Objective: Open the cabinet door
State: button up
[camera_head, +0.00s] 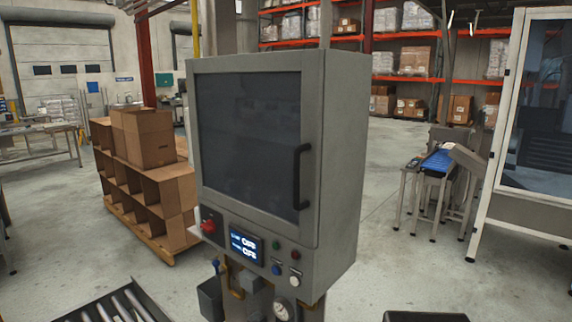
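The grey cabinet (341,150) stands upright in the middle of the head view. Its door (245,140) has a large dark panel in a grey frame and looks shut. A black vertical bar handle (300,177) is on the door's right side. Hinges are not clearly visible. Below the door are a lit display (246,246), a red knob (209,227) and several small buttons. My gripper does not show in this view.
Cardboard boxes on a pallet (158,257) stand behind the cabinet on the left. A roller conveyor (118,306) is at the bottom left. A blue-topped conveyor (437,161) and a framed glass enclosure (497,140) are on the right. Floor between cabinet and enclosure is partly clear.

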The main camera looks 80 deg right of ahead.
aim_at(248, 120)
jog(key=u, duration=0.05)
jog(key=i, duration=1.2)
jog(key=u, duration=0.35)
jog(key=k, duration=0.15)
jog(key=z, duration=3.15)
jog(key=i, duration=0.3)
jog(key=u, duration=0.05)
